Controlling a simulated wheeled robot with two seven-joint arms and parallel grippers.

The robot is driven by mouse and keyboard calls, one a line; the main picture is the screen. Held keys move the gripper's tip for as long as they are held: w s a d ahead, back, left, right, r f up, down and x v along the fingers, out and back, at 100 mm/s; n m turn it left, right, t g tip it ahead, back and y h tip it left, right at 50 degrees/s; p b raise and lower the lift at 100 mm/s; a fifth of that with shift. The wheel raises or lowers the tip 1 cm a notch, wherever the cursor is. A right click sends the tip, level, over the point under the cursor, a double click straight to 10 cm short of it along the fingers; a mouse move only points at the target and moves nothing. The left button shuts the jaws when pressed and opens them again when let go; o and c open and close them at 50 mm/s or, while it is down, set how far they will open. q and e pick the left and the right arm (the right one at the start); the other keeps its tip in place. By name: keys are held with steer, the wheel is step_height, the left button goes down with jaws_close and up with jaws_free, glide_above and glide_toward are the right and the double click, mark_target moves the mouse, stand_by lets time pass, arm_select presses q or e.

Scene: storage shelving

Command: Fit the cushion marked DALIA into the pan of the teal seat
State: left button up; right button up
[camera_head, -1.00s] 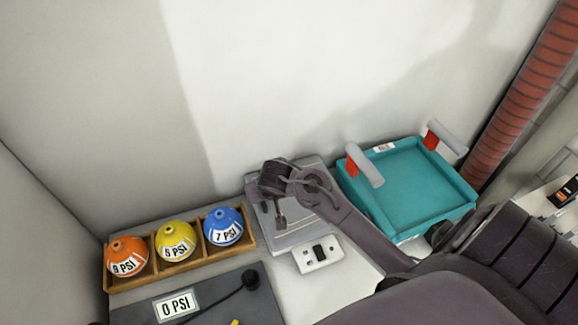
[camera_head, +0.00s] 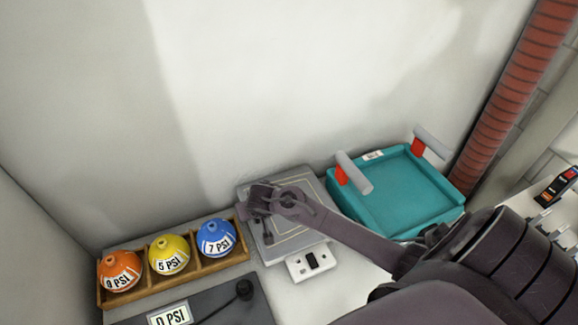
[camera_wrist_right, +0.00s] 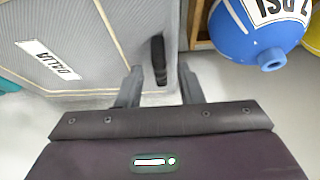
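The grey cushion (camera_head: 307,182) with pale piping lies flat left of the teal seat. In the right wrist view the cushion (camera_wrist_right: 105,50) carries a white DALIA label (camera_wrist_right: 48,60). A dark strap or handle (camera_wrist_right: 158,52) stands at its edge. My right gripper (camera_head: 266,236) is over the cushion; in the right wrist view (camera_wrist_right: 158,75) its fingers are apart, with the dark strap in line between them. I cannot tell whether they touch it. The teal seat (camera_head: 400,195) has an empty pan and two grey armrests on red posts. My left gripper is not in view.
A wooden rack (camera_head: 245,240) holds orange, yellow and blue balls marked in PSI, left of the cushion. A dark box (camera_head: 225,300) marked 0 PSI is in front. A white switch box (camera_head: 312,262) sits just before the cushion. A red ribbed pipe (camera_head: 510,90) rises behind right.

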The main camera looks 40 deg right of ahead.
jaws_close()
